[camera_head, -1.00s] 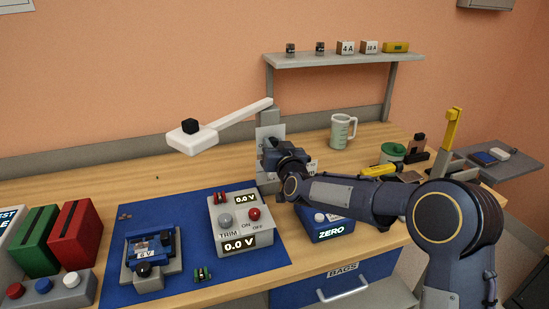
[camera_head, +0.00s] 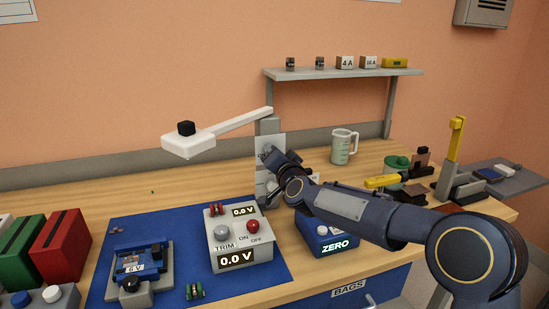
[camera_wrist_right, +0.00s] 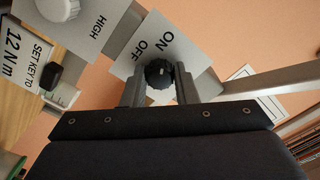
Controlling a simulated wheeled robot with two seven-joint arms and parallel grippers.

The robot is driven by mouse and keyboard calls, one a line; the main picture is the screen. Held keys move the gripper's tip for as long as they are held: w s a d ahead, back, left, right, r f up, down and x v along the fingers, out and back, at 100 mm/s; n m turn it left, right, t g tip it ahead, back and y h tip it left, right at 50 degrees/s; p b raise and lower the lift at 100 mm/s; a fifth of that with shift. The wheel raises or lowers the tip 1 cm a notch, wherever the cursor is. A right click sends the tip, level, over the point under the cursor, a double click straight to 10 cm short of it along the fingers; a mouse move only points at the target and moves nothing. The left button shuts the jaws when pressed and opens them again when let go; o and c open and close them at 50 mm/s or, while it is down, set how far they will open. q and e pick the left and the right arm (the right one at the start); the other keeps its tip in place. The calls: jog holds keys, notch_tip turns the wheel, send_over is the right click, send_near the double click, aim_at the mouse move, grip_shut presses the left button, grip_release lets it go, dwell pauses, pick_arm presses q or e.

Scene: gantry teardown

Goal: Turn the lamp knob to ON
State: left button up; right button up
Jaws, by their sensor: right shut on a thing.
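The lamp (camera_head: 188,145) has a white head on an arm from a grey post (camera_head: 268,127) at the back of the bench. In the right wrist view, the black lamp knob (camera_wrist_right: 159,74) sits on a pale plate (camera_wrist_right: 152,32) marked ON and OFF. My right gripper (camera_wrist_right: 158,88) is shut on the knob, one finger on each side. I cannot clearly tell which label the knob points to. In the head view, my right wrist hides the knob in front of the pale panel (camera_head: 270,145). My left gripper is not in view.
A trim box (camera_head: 238,237) with a red knob stands on the blue mat (camera_head: 275,268). A ZERO box (camera_head: 318,233) is below my right forearm. A measuring jug (camera_head: 342,146) is right of the post, under the wall shelf (camera_head: 345,73). Another white knob (camera_wrist_right: 57,8) is near my gripper.

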dwell(0.4)
jog(key=o, duration=1)
jog(key=shift+s, duration=0.15)
jog(key=b+v, duration=0.1)
jog(key=v, duration=0.6)
jog(key=shift+s+d, duration=0.1)
jog(key=shift+s, duration=0.15)
